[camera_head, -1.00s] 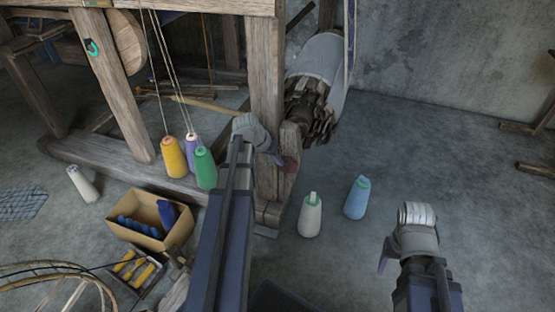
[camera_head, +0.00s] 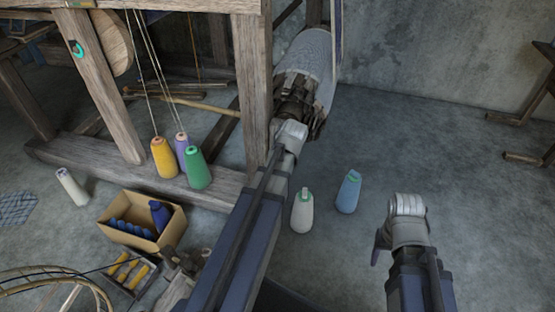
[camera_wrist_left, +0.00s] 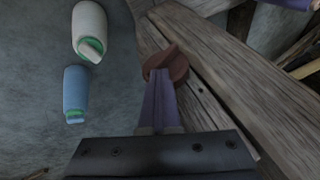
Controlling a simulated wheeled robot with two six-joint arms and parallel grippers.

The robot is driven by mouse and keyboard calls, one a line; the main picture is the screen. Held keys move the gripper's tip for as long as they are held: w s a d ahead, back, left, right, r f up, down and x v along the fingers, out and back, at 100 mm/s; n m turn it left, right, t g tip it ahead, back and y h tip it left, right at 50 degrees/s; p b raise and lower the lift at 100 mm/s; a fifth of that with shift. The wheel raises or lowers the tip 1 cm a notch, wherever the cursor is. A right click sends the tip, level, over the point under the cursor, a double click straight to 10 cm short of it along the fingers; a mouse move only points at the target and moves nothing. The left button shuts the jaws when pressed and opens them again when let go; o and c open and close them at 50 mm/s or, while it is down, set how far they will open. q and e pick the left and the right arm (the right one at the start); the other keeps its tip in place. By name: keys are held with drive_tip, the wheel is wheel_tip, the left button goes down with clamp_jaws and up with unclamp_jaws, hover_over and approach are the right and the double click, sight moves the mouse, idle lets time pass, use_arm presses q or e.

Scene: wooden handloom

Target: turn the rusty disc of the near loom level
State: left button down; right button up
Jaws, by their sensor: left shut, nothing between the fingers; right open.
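The rusty disc (camera_wrist_left: 168,63) is on a wooden post of the near loom (camera_head: 252,85), seen in the left wrist view. A raised ridge crosses its face at a slant, not level in that picture. My left gripper (camera_wrist_left: 160,74) is shut and empty. Its fingertips overlap the disc's lower edge in the picture; whether they touch it I cannot tell. In the head view my left arm hides the disc and the left fingertips. My right gripper (camera_head: 381,249) is open and empty, off to the right above the floor.
Yellow (camera_head: 163,158), purple and green (camera_head: 197,169) cones stand by the loom's lower beam. A cardboard box (camera_head: 142,229) is at left.

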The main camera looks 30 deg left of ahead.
use_arm(q)
drive_tip(key=shift+w+d+f+b, duration=0.25)
drive_tip(key=shift+d+f+b, duration=0.5)
drive_tip(key=shift+d, duration=0.25)
drive_tip(key=shift+d+f, duration=0.1)
drive_tip(key=shift+d, duration=0.15)
drive_tip(key=s+d+r+p, duration=0.2)
drive_tip(key=d+r+p, duration=0.6)
drive_tip(key=r+p, duration=0.1)
idle(0.5)
drive_tip(key=shift+d, duration=0.15)
